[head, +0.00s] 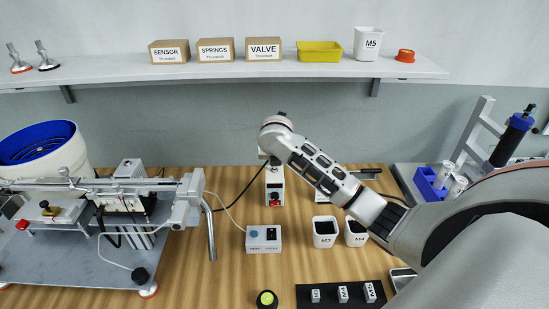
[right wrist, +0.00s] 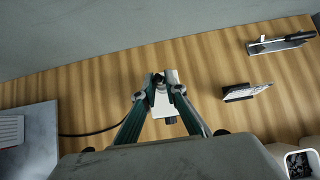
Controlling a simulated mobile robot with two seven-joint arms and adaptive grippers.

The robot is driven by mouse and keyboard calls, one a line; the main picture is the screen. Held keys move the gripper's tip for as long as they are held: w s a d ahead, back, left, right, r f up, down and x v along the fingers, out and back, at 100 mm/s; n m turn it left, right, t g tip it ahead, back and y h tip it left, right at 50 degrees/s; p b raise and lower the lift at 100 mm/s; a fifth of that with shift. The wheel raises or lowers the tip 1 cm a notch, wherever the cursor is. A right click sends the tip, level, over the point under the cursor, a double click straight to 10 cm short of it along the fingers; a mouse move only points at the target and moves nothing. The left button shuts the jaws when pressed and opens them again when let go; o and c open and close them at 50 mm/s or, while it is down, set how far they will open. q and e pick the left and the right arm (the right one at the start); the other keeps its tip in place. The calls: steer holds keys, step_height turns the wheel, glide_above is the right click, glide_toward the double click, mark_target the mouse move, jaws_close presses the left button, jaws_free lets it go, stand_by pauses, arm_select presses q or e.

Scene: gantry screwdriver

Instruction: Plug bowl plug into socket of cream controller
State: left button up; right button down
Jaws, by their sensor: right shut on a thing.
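The cream controller (head: 275,188) stands upright on the wooden table behind its middle, with a red switch low on its front. In the right wrist view its pale top (right wrist: 164,105) lies under my fingertips. My right gripper (head: 274,162) is directly over the controller, and its fingers (right wrist: 162,88) are shut on the small dark bowl plug (right wrist: 158,79). A black cable (right wrist: 90,134) runs from the plug to the left. The fingers hide most of the plug and the socket, so I cannot tell whether the plug is seated. My left gripper is out of view.
The blue bowl feeder (head: 42,145) and a gantry on a grey plate (head: 65,270) fill the left. A small light control box (head: 263,238) stands in front of the controller. White cups (head: 325,231) stand to the right. A shelf (head: 220,72) runs along the wall.

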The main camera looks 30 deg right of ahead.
steer(key=shift+f, duration=0.7)
stand_by(0.6)
steer(key=c, duration=2)
jaws_free()
steer(key=shift+s+r, duration=0.1)
steer(key=shift+v, duration=2.65)
